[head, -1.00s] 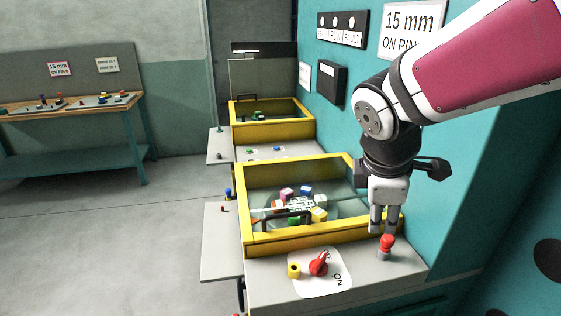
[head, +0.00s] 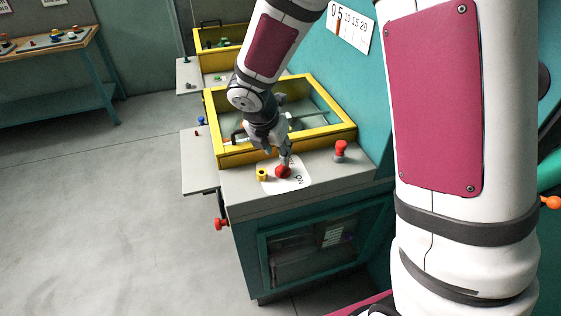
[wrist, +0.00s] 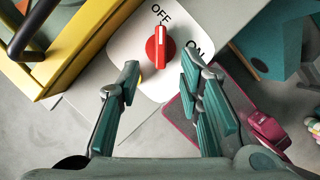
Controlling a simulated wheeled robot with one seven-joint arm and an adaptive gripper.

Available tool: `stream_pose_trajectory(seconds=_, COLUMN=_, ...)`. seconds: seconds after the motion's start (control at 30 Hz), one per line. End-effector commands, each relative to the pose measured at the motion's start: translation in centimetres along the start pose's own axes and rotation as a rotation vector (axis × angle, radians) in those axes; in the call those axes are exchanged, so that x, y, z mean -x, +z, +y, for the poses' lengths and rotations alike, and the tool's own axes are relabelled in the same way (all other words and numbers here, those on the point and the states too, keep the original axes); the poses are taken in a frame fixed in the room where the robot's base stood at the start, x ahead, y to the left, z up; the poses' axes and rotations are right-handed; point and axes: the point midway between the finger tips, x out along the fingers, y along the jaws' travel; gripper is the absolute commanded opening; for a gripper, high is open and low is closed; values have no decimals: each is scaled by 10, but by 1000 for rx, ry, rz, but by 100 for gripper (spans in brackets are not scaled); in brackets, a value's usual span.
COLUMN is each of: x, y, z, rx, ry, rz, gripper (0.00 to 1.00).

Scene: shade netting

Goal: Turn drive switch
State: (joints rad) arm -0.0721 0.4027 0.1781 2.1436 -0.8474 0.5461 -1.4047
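The drive switch is a red rotary knob (head: 283,172) on a white plate (head: 299,184) on top of the grey cabinet. In the wrist view the knob (wrist: 160,50) has a white pointer line towards OFF, with ON printed to the right on the plate (wrist: 125,45). My gripper (head: 286,158) is right at the knob in the head view and hides part of it. In the wrist view my gripper (wrist: 160,72) is open, its fingertips apart on the left and right below the knob. Contact cannot be told.
A yellow button (head: 262,175) stands left of the knob, and a red-topped post (head: 341,150) stands to the right. A yellow-framed bin (head: 240,156) with a dark handle lies behind. A red side knob (head: 221,223) sticks out at the left. Open floor lies left.

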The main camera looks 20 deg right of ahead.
Motion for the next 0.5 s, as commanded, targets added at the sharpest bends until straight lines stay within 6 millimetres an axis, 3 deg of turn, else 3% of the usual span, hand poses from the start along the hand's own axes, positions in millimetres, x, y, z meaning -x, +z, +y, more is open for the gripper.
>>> stream_pose_trajectory(seconds=0.23, x=-48, y=-1, z=-1, rx=1, ry=-4, rz=2, gripper=33)
stream_pose_trajectory(seconds=0.5, x=-74, y=0, z=0, rx=-2, ry=0, rz=0, gripper=33)
